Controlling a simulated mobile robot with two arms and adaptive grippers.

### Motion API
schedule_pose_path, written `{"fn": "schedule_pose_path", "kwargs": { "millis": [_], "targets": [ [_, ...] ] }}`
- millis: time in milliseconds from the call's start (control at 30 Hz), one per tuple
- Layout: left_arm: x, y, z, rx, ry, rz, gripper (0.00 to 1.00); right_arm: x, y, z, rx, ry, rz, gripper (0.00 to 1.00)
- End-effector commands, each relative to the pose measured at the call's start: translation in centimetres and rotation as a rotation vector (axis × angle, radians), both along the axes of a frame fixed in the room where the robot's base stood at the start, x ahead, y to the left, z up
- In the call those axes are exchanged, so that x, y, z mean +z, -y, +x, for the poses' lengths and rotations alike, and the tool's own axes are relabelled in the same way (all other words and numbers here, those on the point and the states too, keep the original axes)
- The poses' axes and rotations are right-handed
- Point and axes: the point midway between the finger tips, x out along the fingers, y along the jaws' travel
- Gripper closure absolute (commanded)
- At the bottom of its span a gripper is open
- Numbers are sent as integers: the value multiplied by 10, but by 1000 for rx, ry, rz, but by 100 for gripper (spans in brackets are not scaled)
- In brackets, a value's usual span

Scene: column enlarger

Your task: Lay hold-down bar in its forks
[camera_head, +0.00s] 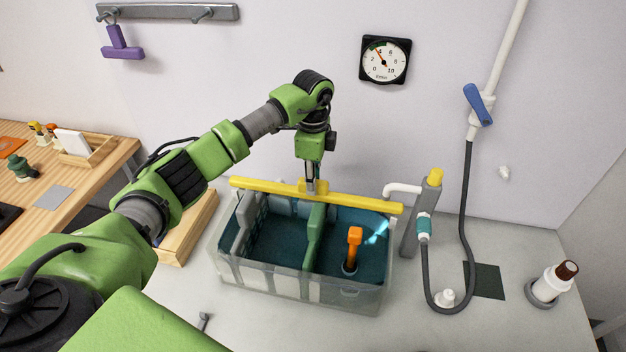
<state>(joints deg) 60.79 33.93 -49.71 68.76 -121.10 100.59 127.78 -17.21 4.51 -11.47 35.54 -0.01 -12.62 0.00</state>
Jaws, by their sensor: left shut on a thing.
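The yellow hold-down bar (360,202) is long and straight, with a raised grip block near its middle. My left gripper (311,186) comes down from above and is shut on that block. The bar lies across the length of a clear tank (300,284), at about the height of its rim. Whether it hangs just above the rim or rests on it, I cannot tell. No forks can be made out clearly; the tank's back edge is partly hidden by the bar. My right gripper is not in view.
Inside the tank are dark liquid, a grey piece (243,226), a green divider (314,236) and an orange-handled tool (354,247). A grey post (419,216) with a tap and hose stands at the right. A white bottle (552,283) stands farther right. The front bench is mostly clear.

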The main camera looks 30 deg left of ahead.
Motion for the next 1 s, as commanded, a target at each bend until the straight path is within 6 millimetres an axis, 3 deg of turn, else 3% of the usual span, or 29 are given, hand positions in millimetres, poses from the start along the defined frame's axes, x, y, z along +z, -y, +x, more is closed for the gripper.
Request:
{"fn": "schedule_pose_path", "kwargs": {
  "millis": [1000],
  "targets": [
    [-18, 0, 0, -1, 1, -1, 100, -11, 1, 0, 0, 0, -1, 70]
  ]
}}
